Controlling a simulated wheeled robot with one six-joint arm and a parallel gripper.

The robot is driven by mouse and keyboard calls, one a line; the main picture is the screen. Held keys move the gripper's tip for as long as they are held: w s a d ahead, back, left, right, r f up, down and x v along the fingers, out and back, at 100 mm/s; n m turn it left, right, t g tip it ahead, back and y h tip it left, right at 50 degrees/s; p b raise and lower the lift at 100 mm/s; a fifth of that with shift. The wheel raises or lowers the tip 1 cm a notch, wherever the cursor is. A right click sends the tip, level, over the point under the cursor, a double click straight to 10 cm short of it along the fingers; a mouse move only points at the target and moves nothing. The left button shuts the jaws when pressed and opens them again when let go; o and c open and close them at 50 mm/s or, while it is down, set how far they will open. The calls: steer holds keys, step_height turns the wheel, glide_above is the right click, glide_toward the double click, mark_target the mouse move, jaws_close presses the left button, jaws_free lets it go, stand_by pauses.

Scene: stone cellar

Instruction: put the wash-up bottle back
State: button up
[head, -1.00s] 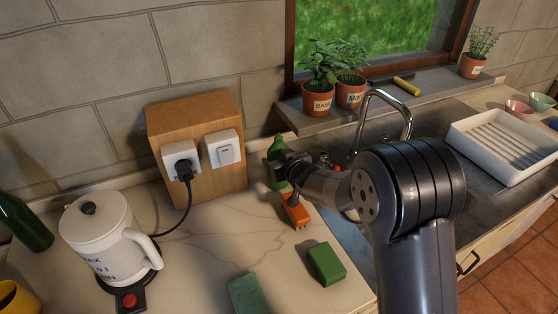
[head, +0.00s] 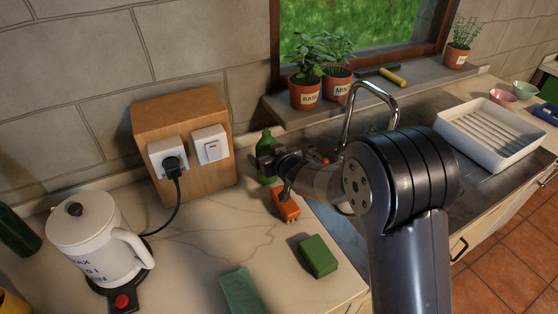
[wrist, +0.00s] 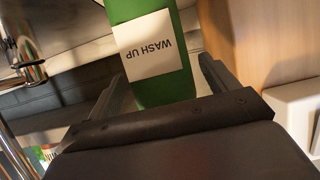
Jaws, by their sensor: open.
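The wash-up bottle (head: 267,141) is green and stands upright on the counter behind my gripper, near the wall and the wooden socket box. In the wrist view the bottle (wrist: 182,82) shows its white "WASH UP" label upside down. My gripper (head: 268,158) is at the bottle in the head view and hides part of it. In the wrist view my gripper (wrist: 160,82) has its two fingers apart, one on each side of the bottle. I cannot tell whether either finger touches it.
An orange brush (head: 286,205) lies just in front of the bottle, under my gripper. A green sponge (head: 318,256) and a green cloth (head: 241,292) lie nearer. The wooden socket box (head: 190,110) and kettle (head: 92,235) stand left. The tap (head: 372,88) rises right.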

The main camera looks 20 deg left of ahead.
steer(key=b+v, duration=0.1)
steer(key=v, duration=1)
